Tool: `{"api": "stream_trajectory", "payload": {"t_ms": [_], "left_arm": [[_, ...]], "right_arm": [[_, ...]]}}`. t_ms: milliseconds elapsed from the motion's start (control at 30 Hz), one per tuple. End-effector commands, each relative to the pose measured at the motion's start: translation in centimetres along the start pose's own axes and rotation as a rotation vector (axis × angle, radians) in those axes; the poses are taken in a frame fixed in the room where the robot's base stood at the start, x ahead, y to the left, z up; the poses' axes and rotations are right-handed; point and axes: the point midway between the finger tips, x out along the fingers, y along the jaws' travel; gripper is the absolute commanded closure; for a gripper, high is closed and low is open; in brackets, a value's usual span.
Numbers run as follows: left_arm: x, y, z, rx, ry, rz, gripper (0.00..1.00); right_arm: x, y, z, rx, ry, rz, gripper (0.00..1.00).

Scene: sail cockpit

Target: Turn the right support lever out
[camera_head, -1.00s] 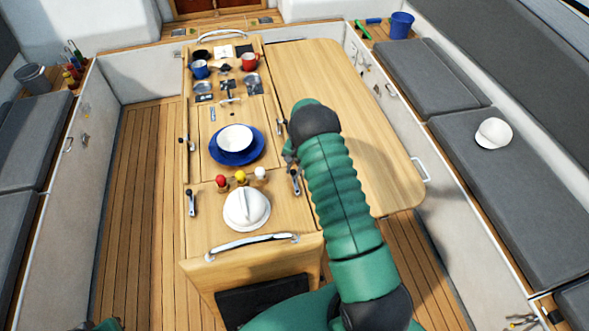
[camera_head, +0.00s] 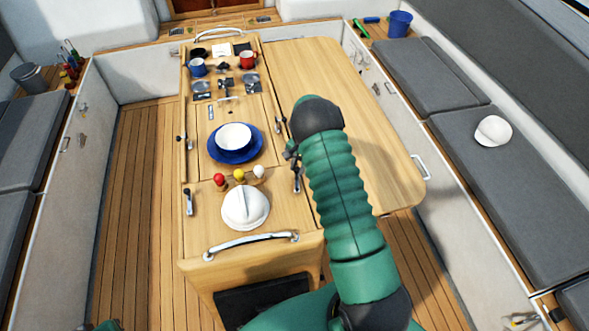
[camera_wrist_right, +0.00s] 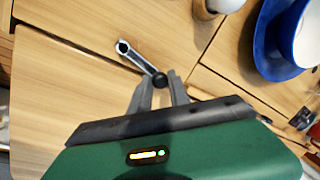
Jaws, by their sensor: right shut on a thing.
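The right support lever is a small metal arm with a black knob. It shows in the head view (camera_head: 297,181) at the table's right side, near the white ball knob. In the right wrist view the lever (camera_wrist_right: 138,57) runs slantwise from its pivot to its black knob. My right gripper (camera_wrist_right: 160,82) is shut on the knob end, one finger on each side. In the head view the right gripper (camera_head: 291,153) is mostly hidden behind its own green arm.
Other levers (camera_head: 189,202) are on the left side. The right table leaf (camera_head: 340,90) is spread flat and clear.

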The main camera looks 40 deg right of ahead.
Motion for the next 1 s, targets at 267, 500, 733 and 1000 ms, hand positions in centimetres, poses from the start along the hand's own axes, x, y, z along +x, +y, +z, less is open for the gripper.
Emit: {"api": "stream_trajectory", "payload": {"t_ms": [267, 500, 733, 1000], "left_arm": [[1.0, 0.0, 0.2, 0.000, 0.000, 0.000, 1.00], [1.0, 0.0, 0.2, 0.000, 0.000, 0.000, 1.00], [0.6, 0.0, 0.1, 0.000, 0.000, 0.000, 1.00], [-0.3, 0.0, -0.1, 0.000, 0.000, 0.000, 1.00]], "right_arm": [[-0.7, 1.3, -1.3, 0.256, 0.065, -0.010, 1.00], [-1.1, 2.8, -1.5, 0.480, 0.108, -0.011, 1.00], [-1.4, 4.3, -1.3, 0.695, 0.148, -0.010, 1.00], [-1.8, 6.0, -0.8, 0.942, 0.196, -0.009, 1.00]]}}
